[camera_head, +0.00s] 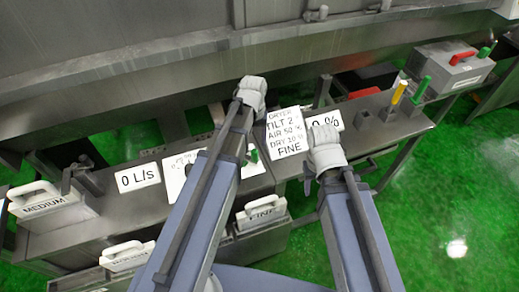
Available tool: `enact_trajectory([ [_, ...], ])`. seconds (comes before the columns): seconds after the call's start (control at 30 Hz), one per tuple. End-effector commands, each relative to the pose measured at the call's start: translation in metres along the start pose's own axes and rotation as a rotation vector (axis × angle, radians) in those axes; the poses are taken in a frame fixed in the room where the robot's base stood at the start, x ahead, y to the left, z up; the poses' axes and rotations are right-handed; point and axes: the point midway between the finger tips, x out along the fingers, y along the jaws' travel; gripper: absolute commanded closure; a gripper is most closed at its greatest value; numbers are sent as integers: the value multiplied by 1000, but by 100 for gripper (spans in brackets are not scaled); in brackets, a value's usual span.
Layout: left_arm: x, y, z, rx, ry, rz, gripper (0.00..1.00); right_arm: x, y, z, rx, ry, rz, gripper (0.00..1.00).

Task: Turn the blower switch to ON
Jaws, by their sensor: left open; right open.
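No switch labelled blower can be read in the head view. A white control panel (172,184) with small print and a dark knob lies on the metal bench, partly hidden behind my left arm. A small green handle (253,154) stands just right of that arm. My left gripper (252,88) is open and empty, above the bench's back edge, beyond the panel. My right gripper (321,137) is open and empty, by the right edge of the instruction sign. Yellow (399,93) and green (421,89) upright handles stand at the bench's right end, apart from both grippers.
A "0 L/s" display (138,177), an instruction sign (285,132) and a "0 %" display (326,123) are on the bench. A grey box with a red handle (448,68) stands at right.

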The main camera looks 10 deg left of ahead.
Motion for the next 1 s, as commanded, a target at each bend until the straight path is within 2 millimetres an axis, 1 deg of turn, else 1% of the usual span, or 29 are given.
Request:
enact_trajectory([
  [0.17,8,0,0,1,0,0,37,7,-1,0,0,0,0,50],
  [0.27,16,0,0,1,0,0,37,15,-2,-1,0,0,0,50],
  [0.73,71,0,0,2,0,0,37,71,-7,-4,1,0,0,50],
  [0.87,78,0,0,2,0,0,37,78,-7,-5,1,0,0,50],
  [1.0,78,0,0,2,0,0,37,78,-7,-5,1,0,0,50],
])
